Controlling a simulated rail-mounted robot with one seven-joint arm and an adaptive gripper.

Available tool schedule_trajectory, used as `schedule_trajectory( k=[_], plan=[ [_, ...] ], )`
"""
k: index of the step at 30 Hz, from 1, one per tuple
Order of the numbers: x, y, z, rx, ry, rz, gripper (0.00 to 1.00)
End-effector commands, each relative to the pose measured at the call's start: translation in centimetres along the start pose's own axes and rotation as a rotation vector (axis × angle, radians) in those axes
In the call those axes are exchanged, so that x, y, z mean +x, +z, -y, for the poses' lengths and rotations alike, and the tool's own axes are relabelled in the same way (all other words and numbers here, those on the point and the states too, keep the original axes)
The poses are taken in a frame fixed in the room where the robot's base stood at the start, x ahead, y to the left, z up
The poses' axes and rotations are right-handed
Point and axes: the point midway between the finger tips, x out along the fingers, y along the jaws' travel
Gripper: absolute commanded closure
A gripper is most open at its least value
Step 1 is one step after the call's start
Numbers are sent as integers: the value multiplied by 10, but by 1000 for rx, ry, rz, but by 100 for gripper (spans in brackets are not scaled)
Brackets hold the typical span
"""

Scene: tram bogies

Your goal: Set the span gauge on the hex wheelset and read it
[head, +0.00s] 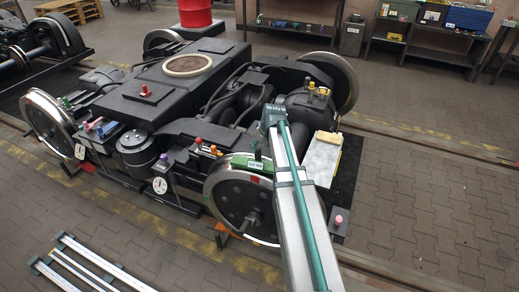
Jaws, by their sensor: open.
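A black tram bogie (160,85) stands on the floor with steel wheels at its corners. I cannot tell which wheelset is the hex one. Long silver bars with dark green ends (92,262) lie on the floor at lower left; I cannot tell whether one is the span gauge. A silver and teal beam (303,210) runs from the bottom edge up across the bogie's near end, perhaps part of my arm. My gripper's fingers do not show.
A red drum (195,14) stands behind, with shelves (430,35) along the back. The paved floor (440,210) at right is clear.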

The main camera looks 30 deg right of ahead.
Motion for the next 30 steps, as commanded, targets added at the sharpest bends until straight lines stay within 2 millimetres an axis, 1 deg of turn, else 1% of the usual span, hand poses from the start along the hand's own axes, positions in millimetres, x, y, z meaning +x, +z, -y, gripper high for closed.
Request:
schedule_trajectory(
  k=[1,9,15,18,22,25,26,28,29,30],
  plan=[
    [-10,1,0,0,2,-3,45],
    [-62,1,0,0,2,-3,45],
    [-90,1,0,1,1,-1,45],
    [-97,1,0,1,1,-1,45],
    [-101,1,0,1,0,1,45],
    [-94,6,4,4,-5,11,45],
    [-89,9,6,6,-8,18,45],
    [-73,19,15,11,-18,39,45],
    [-64,25,19,15,-23,52,45],
    [-51,34,26,21,-31,72,45]
  ],
)
